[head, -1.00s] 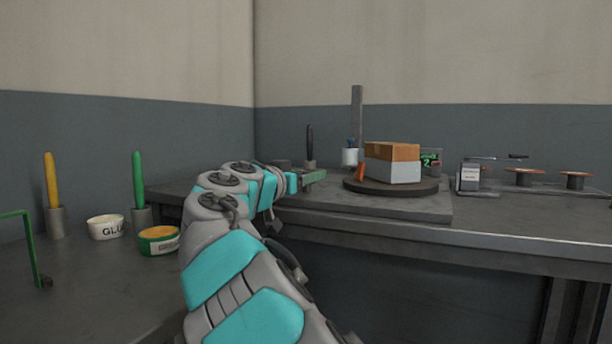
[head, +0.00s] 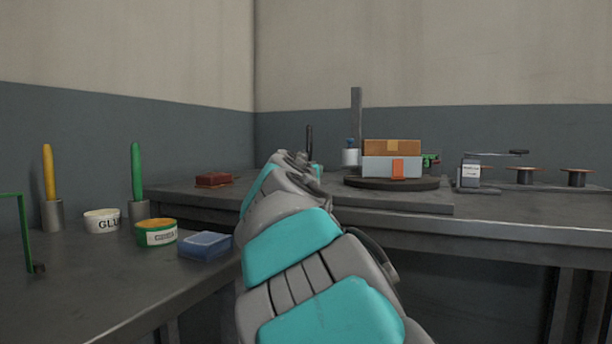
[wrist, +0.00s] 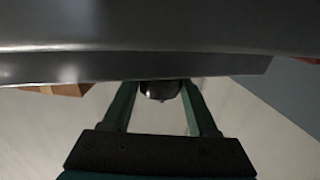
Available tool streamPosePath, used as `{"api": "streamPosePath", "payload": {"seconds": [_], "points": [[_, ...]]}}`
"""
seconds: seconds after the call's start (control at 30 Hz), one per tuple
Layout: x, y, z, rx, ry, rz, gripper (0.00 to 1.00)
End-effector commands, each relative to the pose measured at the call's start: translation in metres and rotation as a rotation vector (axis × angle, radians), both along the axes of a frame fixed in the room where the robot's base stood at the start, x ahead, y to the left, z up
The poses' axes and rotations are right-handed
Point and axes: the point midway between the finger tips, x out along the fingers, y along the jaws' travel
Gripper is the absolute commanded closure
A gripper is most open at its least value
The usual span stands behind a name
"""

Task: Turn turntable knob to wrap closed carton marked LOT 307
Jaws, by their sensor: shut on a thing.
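The carton (head: 392,167) stands upright on the dark round turntable (head: 392,183) at the back bench. Its top part is brown and its lower part is pale grey, with an orange patch on the side facing me. I cannot read a lot mark on it. In the wrist view, my gripper (wrist: 161,92) has its green fingers either side of a dark rounded knob (wrist: 160,88) and is shut on it. A brown corner of the carton (wrist: 68,90) shows there too. In the head view my arm hides the knob and most of the gripper.
A green-lit display (head: 430,160) is behind the carton. A grey post (head: 356,120) rises behind the turntable. Wire spools (head: 525,175) stand to the right. On the left bench are a glue tub (head: 102,220), a green-banded tub (head: 156,232) and a blue box (head: 205,245).

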Motion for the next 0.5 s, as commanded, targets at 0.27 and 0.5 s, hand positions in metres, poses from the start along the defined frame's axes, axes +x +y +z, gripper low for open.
{"api": "streamPosePath", "payload": {"seconds": [0.27,0.5], "points": [[0.0003,0.0001,-0.0013,0.001,0.000,0.030,0.96],[0.0001,0.0001,-0.0010,0.001,-0.001,0.029,0.32]]}}
